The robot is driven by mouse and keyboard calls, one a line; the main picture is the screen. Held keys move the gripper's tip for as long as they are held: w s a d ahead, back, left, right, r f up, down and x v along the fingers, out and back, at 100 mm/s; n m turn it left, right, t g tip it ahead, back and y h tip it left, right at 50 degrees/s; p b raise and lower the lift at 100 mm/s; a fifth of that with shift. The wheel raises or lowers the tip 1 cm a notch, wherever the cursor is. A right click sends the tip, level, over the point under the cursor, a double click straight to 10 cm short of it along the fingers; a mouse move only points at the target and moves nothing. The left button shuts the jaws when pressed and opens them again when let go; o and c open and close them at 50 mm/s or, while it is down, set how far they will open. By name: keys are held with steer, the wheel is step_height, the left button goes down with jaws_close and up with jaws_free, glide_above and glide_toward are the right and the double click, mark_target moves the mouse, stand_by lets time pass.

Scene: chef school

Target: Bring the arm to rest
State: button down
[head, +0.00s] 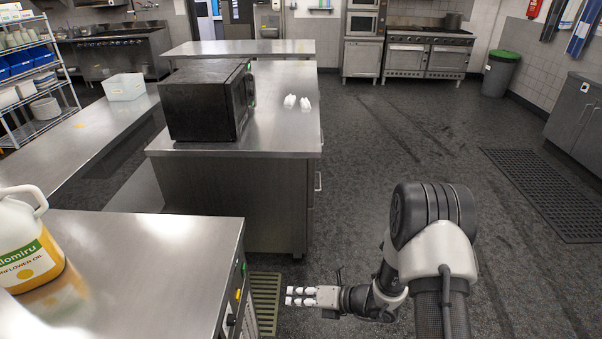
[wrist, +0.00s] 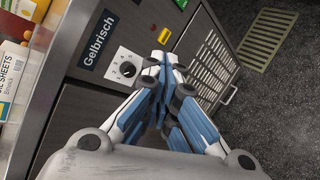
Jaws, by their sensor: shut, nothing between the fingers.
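My gripper (head: 303,297) is low at the bottom middle of the head view, pointing left over the floor beside the near steel counter. It is shut and holds nothing. In the wrist view my gripper (wrist: 165,68) has its fingertips together in front of the counter's front panel. That panel has a black knob (wrist: 127,69), a "Gelbrisch" label (wrist: 102,38) and a yellow switch (wrist: 164,36). I cannot tell whether the fingertips touch the panel.
The near steel counter (head: 150,255) carries an oil jug (head: 28,240). A black microwave (head: 205,100) stands on the middle counter (head: 280,125). A floor grate (head: 265,300) lies beside the near counter. The floor (head: 400,140) to the right is open.

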steer(key=s+r+n+g+h, duration=0.1)
steer(key=s+r+n, duration=0.3)
steer(key=r+n, duration=0.25)
steer(key=s+r+n+g, duration=0.2)
steer(key=s+r+n, duration=0.1)
steer(key=r+n, duration=0.3)
steer(key=s+r+n+g+h, duration=0.1)
steer(key=s+r+n, duration=0.3)
steer(key=r, duration=0.4)
steer(key=s+d+r+n+t+h, duration=0.1)
steer(key=s+d+r+n+h, duration=0.3)
steer(key=s+d+n, duration=0.3)
steer(key=s+d+r+n+t+h, duration=0.2)
steer(key=s+d+r+n+h, duration=0.3)
steer(key=s+d+n, duration=0.3)
steer(key=shift+s+d+r+n+t, duration=0.25)
steer(key=shift+r+n, duration=0.45)
steer(key=shift+n, duration=0.85)
